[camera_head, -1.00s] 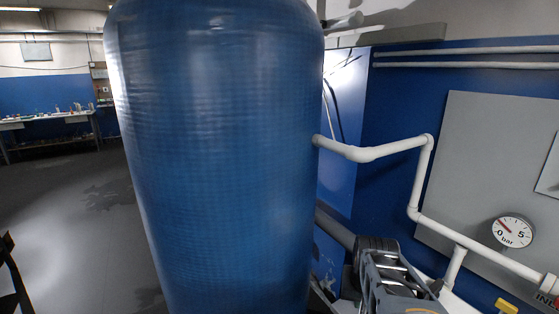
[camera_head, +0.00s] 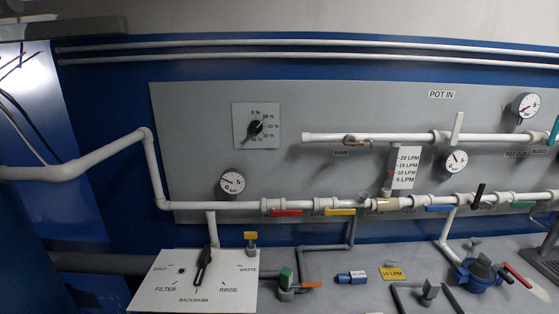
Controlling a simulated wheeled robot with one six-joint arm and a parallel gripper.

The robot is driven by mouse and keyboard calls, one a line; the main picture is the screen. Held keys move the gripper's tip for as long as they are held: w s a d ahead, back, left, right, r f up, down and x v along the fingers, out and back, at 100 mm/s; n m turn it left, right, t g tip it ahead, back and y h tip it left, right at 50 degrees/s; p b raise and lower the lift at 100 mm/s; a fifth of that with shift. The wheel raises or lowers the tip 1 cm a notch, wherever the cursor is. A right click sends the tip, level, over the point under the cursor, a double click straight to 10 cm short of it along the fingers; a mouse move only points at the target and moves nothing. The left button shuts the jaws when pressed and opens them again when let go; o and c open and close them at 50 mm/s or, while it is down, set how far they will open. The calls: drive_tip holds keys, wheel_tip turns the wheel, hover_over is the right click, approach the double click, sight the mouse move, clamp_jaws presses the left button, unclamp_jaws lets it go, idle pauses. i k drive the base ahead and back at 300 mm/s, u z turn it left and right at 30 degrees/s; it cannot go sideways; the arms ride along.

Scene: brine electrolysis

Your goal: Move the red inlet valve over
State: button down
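A yellow-handled valve (camera_head: 340,212) sits just right of the red one. A pressure gauge (camera_head: 232,182) is above left. Below is a white selector plate (camera_head: 160,298) with a black lever (camera_head: 203,266). A green valve (camera_head: 286,278) stands beside it.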

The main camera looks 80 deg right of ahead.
sight(274, 214)
drive_tip(key=z, duration=3.9)
